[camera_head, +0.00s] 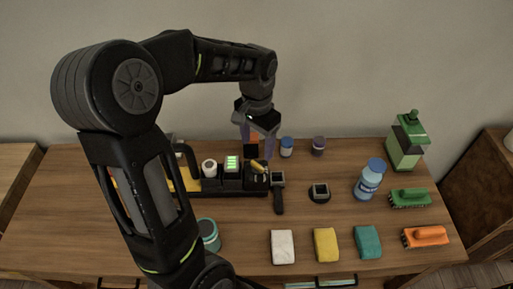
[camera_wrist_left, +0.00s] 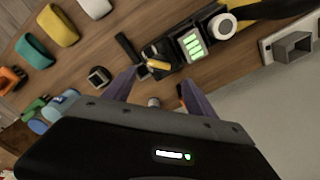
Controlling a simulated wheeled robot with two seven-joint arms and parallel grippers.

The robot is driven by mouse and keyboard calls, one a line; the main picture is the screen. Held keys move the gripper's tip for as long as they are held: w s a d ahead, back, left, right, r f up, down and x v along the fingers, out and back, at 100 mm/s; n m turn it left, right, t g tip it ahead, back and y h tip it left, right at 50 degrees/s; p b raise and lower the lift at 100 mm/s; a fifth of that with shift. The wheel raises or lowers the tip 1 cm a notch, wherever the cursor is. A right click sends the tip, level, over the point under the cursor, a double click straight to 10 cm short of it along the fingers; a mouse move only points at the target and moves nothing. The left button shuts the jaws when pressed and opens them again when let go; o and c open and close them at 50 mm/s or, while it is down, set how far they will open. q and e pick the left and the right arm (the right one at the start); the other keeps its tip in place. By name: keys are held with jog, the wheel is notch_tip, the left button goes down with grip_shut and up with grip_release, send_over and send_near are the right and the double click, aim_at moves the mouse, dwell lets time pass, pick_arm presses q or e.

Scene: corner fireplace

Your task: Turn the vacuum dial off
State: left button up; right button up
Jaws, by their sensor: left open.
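The vacuum (camera_head: 200,184) is a long black and yellow unit lying on the wooden table. It carries a white round part (camera_head: 209,167), a lit green display (camera_head: 232,163) and a small yellow-topped dial (camera_head: 258,167) at its right end. In the left wrist view the yellow dial (camera_wrist_left: 156,62) lies beside the green display (camera_wrist_left: 191,45). My left gripper (camera_head: 257,150) is open, with its purple-grey fingers pointing down just above and behind the dial. In the wrist view the fingers (camera_wrist_left: 156,80) spread on either side below the dial, apart from it. My arm hides part of the vacuum's left side.
A black handled tool (camera_head: 278,195) lies close right of the dial. Small jars (camera_head: 287,147), a blue bottle (camera_head: 369,180), a green jug (camera_head: 407,142), brushes (camera_head: 424,237) and sponges (camera_head: 326,244) stand farther right. The wall rises behind the table.

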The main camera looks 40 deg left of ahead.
aim_at(257, 165)
pick_arm(q)
jog(key=shift+s+d, duration=0.1)
jog(key=shift+f+p, duration=0.45)
jog(key=shift+f, duration=3.45)
jog(key=c, duration=1.4)
